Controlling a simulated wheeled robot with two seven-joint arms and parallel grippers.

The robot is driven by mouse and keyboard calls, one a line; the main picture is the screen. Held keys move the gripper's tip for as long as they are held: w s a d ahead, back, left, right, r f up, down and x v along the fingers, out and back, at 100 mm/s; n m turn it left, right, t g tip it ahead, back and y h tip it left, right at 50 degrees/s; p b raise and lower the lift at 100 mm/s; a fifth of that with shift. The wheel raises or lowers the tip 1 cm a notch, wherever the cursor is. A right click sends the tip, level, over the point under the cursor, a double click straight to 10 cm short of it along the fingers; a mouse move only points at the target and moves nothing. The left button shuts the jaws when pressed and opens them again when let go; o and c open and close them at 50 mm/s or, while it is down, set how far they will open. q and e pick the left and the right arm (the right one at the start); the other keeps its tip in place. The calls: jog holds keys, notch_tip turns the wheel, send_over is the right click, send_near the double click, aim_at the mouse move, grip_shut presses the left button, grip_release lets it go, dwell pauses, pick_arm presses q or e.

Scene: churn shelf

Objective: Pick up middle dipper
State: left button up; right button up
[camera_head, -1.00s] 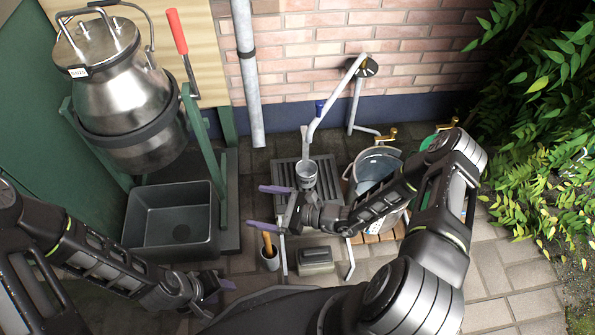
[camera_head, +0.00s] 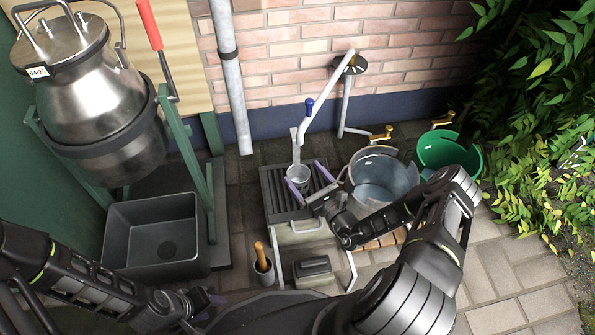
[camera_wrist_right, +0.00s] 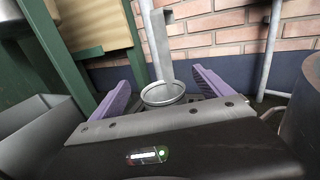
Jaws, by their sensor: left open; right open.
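The dipper is a small grey metal cup (camera_head: 298,174) with a flat upright handle (camera_head: 295,146), on a dark slatted rack (camera_head: 278,203). My right gripper (camera_head: 311,183) is open, its purple fingers close to the cup. In the right wrist view the cup (camera_wrist_right: 163,94) shows between the two spread fingers (camera_wrist_right: 160,86), with its handle (camera_wrist_right: 161,45) rising behind. I cannot tell whether either finger touches it. My left gripper (camera_head: 207,304) is open at the lower left, far from the dipper and partly hidden. No other dipper is clearly seen.
A grey bucket (camera_head: 375,172) and a green bucket (camera_head: 450,150) stand right of the rack. A white pipe with a blue part (camera_head: 325,98) slants above the cup. A black basin (camera_head: 152,235) and a steel churn (camera_head: 85,95) on a green frame are left.

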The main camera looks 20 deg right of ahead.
aim_at(293, 171)
notch_tip(293, 171, down, 5)
jog(key=shift+a+r+b, duration=0.1)
jog(key=shift+r+b, duration=0.05)
jog(key=shift+b, duration=0.75)
jog(key=shift+w+f+b, duration=0.25)
jog(key=shift+w+b, duration=0.15)
jog(key=shift+w, duration=0.45)
pick_arm(q)
jog(key=f, duration=0.3)
jog(key=shift+w+f, duration=0.3)
pick_arm(e)
jog(key=shift+w+a, duration=0.1)
jog(key=shift+w, duration=0.3)
jog(key=shift+r, duration=0.1)
jog(key=w, duration=0.1)
jog(key=w+b, duration=0.1)
jog(key=w, duration=0.1)
jog(key=w+b, duration=0.1)
jog(key=w, duration=0.1)
jog(key=shift+a, duration=0.35)
pick_arm(q)
jog(key=shift+w+f, duration=0.2)
jog(key=shift+f, duration=0.85)
pick_arm(e)
jog(key=c, duration=1.6)
